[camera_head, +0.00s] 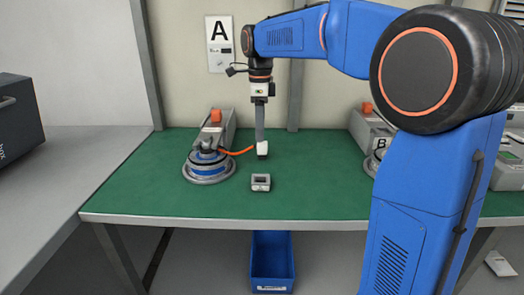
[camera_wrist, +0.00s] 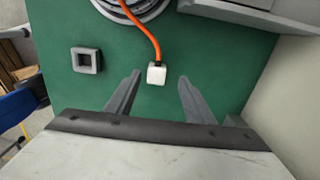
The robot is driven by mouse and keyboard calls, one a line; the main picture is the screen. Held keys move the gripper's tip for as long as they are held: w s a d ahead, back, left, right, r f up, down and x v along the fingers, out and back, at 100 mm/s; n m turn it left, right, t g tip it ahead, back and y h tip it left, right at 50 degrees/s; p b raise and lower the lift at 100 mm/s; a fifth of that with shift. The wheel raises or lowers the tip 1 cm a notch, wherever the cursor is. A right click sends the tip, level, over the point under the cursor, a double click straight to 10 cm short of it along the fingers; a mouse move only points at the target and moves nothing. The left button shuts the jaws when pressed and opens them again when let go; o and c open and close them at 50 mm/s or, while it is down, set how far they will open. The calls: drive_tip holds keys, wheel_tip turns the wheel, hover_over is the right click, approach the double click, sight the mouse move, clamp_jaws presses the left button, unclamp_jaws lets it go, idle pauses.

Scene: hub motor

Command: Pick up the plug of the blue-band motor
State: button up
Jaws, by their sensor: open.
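The blue-band motor (camera_head: 208,163) sits on the left part of the green mat. In the wrist view the plug (camera_wrist: 156,74) lies in line with the gap between the fingertips. My gripper (camera_head: 260,137) points down over the plug, which shows right at its tips. Its two grey fingers (camera_wrist: 160,78) are open and spread either side of the plug, with nothing held. I cannot tell the exact height left between them.
A grey square block with a hollow (camera_head: 261,183) stands on the mat in front of the plug; it also shows in the wrist view (camera_wrist: 87,60). A grey fixture with an orange part (camera_head: 216,118) stands behind the motor. Fixture B (camera_head: 375,130) is at right. A blue bin (camera_head: 272,262) sits below.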

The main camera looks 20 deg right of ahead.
sight(261, 147)
drive_tip(key=shift+s+d+f, duration=0.15)
drive_tip(key=shift+s+f, duration=0.05)
drive_tip(key=shift+f, duration=1.2)
drive_tip(key=shift+s+d+f, duration=0.1)
drive_tip(key=shift+s+f, duration=0.05)
drive_tip(key=shift+f, duration=1.25)
clamp_jaws()
drive_tip(key=shift+r, duration=0.1)
